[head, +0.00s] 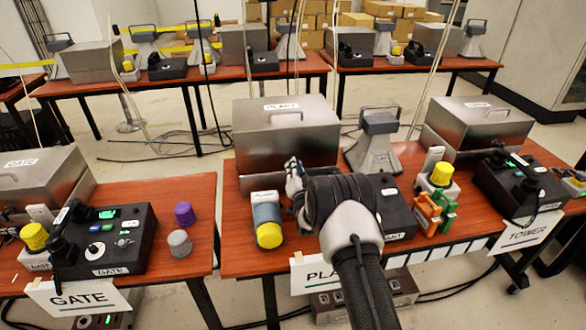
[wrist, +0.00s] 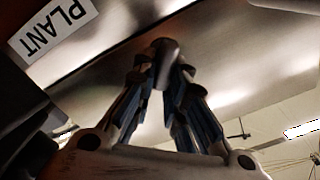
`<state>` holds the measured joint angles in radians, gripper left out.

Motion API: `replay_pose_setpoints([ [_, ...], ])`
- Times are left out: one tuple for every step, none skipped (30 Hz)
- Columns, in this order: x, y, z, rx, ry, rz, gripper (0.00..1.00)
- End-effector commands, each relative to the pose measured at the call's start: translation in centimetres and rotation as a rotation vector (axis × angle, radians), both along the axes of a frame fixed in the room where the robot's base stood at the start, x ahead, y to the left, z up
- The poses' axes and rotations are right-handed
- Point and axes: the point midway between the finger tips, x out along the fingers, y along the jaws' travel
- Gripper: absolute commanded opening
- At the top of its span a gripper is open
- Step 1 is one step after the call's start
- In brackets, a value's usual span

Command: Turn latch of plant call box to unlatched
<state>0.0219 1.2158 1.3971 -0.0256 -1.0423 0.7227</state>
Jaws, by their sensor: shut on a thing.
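The plant call box (head: 262,150) is a grey metal box with a PLANT label on its lid, at the middle of the center table. Its brushed metal face also fills much of the wrist view (wrist: 235,75), with the PLANT label (wrist: 52,28) at upper left. My gripper (head: 292,168) is at the front face of the box, below the lid. In the wrist view my gripper's fingertips (wrist: 166,75) are closed on a small rounded metal latch (wrist: 165,48). My gripper and arm hide the latch in the head view, and its turn angle is hard to tell.
A grey and yellow cylinder unit (head: 267,218) stands left of my gripper. A black phone console (head: 395,195) lies right of my arm. A grey horn speaker (head: 376,145) stands right of the box. Orange and green clips (head: 435,210) lie farther right. GATE and TOWER stations flank this one.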

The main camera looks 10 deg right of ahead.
Motion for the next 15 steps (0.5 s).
replay_pose_setpoints([
  [0.00,-0.06,-0.10,0.044,0.001,0.001,0.00],
  [0.00,-0.10,-0.13,0.073,0.001,0.001,0.00],
  [0.00,-0.14,-0.19,0.111,0.001,0.001,0.00],
  [0.00,-0.18,-0.23,0.139,0.001,0.001,0.00],
  [0.00,-0.21,-0.27,0.168,0.001,0.001,0.00],
  [0.00,-0.26,-0.33,0.206,0.001,0.001,0.00],
  [0.00,-0.30,-0.37,0.235,0.001,0.001,0.00],
  [0.00,-0.33,-0.41,0.263,0.001,0.001,0.00],
  [0.00,-0.37,-0.48,0.301,0.001,0.001,0.00],
  [0.00,-0.40,-0.52,0.330,0.001,0.001,0.00],
  [0.00,-0.42,-0.55,0.358,0.000,0.000,0.00],
  [0.00,-0.46,-0.61,0.396,0.000,0.000,0.00],
  [0.00,-0.48,-0.65,0.424,0.000,0.000,0.00],
  [0.00,-0.51,-0.69,0.451,0.000,0.000,0.00],
  [0.00,-0.53,-0.75,0.487,0.000,0.000,0.00],
])
